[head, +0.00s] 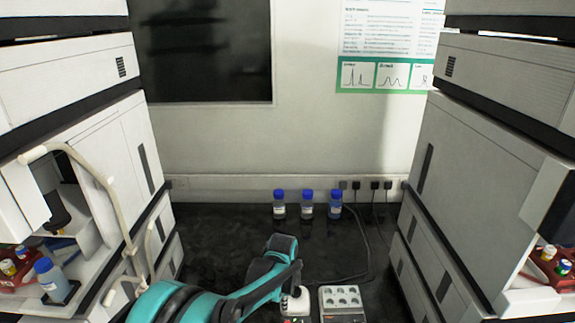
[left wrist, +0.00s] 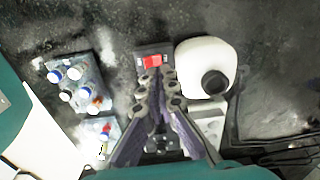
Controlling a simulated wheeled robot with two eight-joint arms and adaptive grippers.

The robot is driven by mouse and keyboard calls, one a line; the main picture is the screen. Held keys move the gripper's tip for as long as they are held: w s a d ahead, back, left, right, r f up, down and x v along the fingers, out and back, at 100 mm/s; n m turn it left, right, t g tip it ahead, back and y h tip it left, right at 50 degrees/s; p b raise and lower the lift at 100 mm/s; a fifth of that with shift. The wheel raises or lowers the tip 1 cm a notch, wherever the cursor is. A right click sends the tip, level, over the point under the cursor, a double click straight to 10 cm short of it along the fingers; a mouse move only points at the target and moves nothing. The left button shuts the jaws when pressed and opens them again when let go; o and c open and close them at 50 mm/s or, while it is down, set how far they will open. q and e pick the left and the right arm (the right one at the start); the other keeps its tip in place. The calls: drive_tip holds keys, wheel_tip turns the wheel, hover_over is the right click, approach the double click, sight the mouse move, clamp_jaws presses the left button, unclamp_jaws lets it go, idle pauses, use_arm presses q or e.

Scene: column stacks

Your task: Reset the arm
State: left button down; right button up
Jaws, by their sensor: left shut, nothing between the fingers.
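My left arm (head: 262,287), teal and black, reaches in from the bottom of the head view and bends over the dark bench. My left gripper (left wrist: 160,92) is shut and empty in the left wrist view, its fingertips close together. They appear over or just in front of a dark device with a red switch (left wrist: 151,62); I cannot tell the height gap. In the head view the fingertips cannot be clearly made out. My right gripper is not in view.
Vials on a clear rack (left wrist: 82,82) lie left. A grey block with round wells (head: 342,300) sits near the arm. Three blue-capped bottles (head: 307,204) stand behind. Instrument stacks (head: 92,150) flank both sides.

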use_arm(q)
drive_tip(key=s+a+r+n+t, duration=0.3)
drive_tip(key=s+a+r+n, duration=0.55)
drive_tip(key=r, duration=0.45)
drive_tip(key=s+a+n+t, duration=0.2)
drive_tip(key=s+a+n, duration=0.2)
drive_tip(key=s, duration=0.2)
drive_tip(key=s+a+r+n+t, duration=0.1)
drive_tip(key=s+a+n, duration=0.3)
drive_tip(key=s, duration=0.3)
drive_tip(key=shift+a+r+n+t, duration=0.15)
drive_tip(key=shift+n+t, duration=0.2)
drive_tip(key=shift+t, duration=0.05)
